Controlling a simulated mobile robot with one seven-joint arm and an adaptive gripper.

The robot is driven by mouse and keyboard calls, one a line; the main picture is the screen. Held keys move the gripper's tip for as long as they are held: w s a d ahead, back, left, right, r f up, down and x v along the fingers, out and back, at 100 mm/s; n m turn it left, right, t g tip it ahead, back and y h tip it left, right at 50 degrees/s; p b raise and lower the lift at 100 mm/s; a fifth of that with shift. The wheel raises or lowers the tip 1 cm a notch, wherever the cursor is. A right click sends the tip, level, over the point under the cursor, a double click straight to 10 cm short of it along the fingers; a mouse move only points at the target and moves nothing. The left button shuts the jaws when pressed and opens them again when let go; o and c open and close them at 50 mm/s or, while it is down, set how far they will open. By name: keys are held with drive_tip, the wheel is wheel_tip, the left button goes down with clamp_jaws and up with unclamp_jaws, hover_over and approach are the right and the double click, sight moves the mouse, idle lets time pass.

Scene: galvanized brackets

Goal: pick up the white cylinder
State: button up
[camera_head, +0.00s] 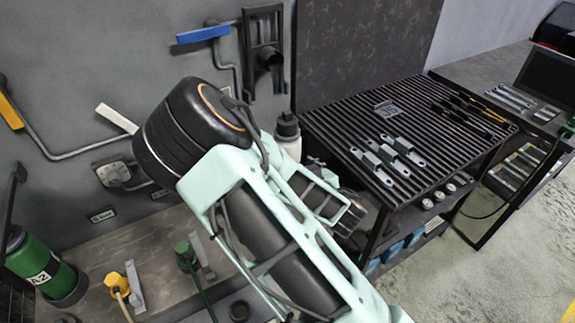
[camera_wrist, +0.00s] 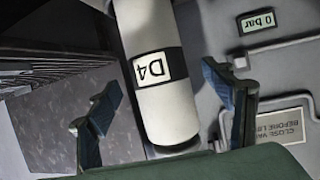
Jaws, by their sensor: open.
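The white cylinder (camera_wrist: 165,112) fills the middle of the wrist view. It has a dark band and a pale label reading D4, which appears upside down. My gripper (camera_wrist: 160,80) is open, with one blue-tipped finger on each side of the cylinder and a visible gap on both sides. The near part of my gripper covers the bottom of the view. In the head view, a white cylinder with a dark top (camera_head: 290,140) shows just behind my arm, its lower part hidden.
A slatted black table (camera_head: 330,118) with metal brackets (camera_head: 388,157) stands to the right. A grey wall carries pipes and a blue-handled valve (camera_head: 203,34). A green A2 cylinder (camera_head: 38,262) stands at lower left. The concrete floor at right is clear.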

drive_tip(key=x, duration=0.4)
drive_tip(key=shift+w+f, duration=0.1)
drive_tip(key=shift+w, duration=0.2)
drive_tip(key=shift+c, duration=0.4)
clamp_jaws()
drive_tip(key=shift+w+a+p, duration=0.1)
drive_tip(key=shift+w+p, duration=0.05)
drive_tip(key=shift+p, duration=0.15)
